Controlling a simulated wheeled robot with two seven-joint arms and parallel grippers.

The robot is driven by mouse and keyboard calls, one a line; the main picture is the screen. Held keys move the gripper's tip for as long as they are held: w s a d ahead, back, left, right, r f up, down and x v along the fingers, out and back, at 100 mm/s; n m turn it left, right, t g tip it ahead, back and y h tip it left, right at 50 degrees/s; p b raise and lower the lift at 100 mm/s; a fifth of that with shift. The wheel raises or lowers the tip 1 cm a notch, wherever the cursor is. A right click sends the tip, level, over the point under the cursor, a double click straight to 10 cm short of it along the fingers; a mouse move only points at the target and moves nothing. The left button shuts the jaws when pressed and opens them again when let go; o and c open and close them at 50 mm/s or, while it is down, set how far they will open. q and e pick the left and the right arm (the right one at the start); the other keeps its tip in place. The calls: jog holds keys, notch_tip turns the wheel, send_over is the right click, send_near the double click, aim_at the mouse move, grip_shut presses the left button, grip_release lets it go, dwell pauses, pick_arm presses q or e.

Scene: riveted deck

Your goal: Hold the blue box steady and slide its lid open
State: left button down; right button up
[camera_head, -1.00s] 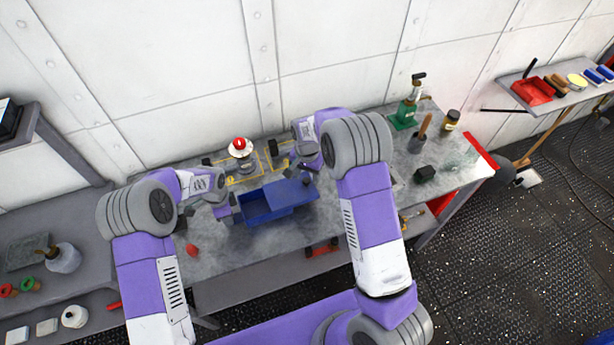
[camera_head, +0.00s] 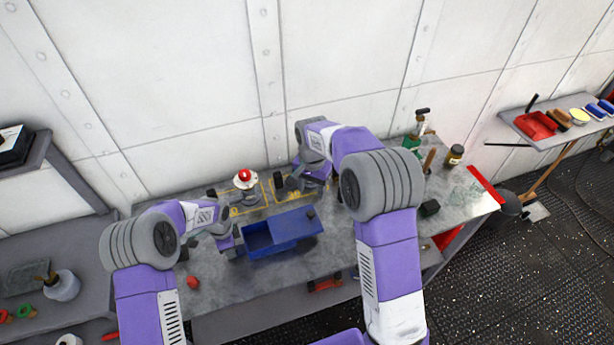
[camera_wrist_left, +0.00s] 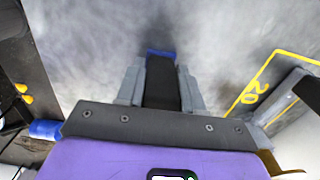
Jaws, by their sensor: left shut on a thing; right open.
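The blue box (camera_head: 270,251) sits on the grey worktop in the head view. Its blue lid (camera_head: 290,226) is displaced to the right and covers the right part, with a dark knob (camera_head: 310,214) at its right end. The left part of the box is uncovered and its inside shows. My left gripper (camera_head: 236,246) is shut on the box's left end; in the left wrist view my left gripper (camera_wrist_left: 160,85) has a dark piece between its fingers, with a little blue beyond. My right gripper (camera_head: 292,186) is open behind the box, apart from the lid; its fingertips are small here.
A red-topped white object (camera_head: 245,180) stands behind the box near yellow markings. A red ball-like item (camera_head: 193,282) lies at the front left. A green bottle (camera_head: 412,142), a dark jar (camera_head: 454,155) and a black block (camera_head: 429,208) are at the right.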

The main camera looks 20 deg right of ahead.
pick_arm(q)
jog(key=c, duration=0.6)
grip_release()
jog(key=shift+c, duration=0.2)
